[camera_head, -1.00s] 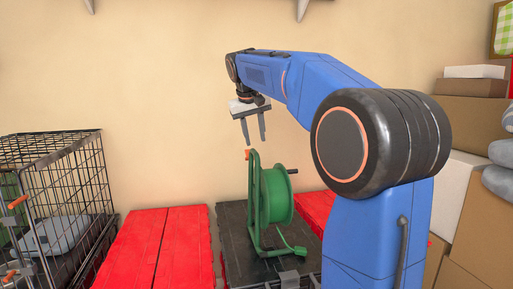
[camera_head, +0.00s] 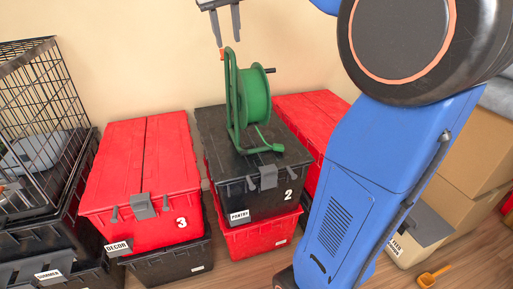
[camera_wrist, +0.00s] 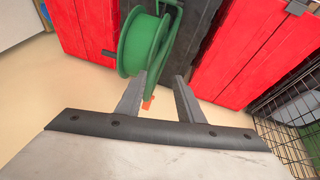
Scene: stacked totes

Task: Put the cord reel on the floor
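The green cord reel (camera_head: 254,97) stands upright on the black lid of the tote marked 2 (camera_head: 207,133), with its frame and orange-tipped top facing up. The orange tip (camera_wrist: 148,103) shows between the fingers. The wooden floor (camera_head: 235,277) shows along the bottom of the head view.
A red-lidded tote marked 3 (camera_head: 118,165) stands to the left, with a wire cage (camera_head: 45,110) beyond it. Another red tote (camera_head: 318,112) is behind at right. Cardboard boxes (camera_head: 465,150) and an orange scoop (camera_head: 433,276) are at the right.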

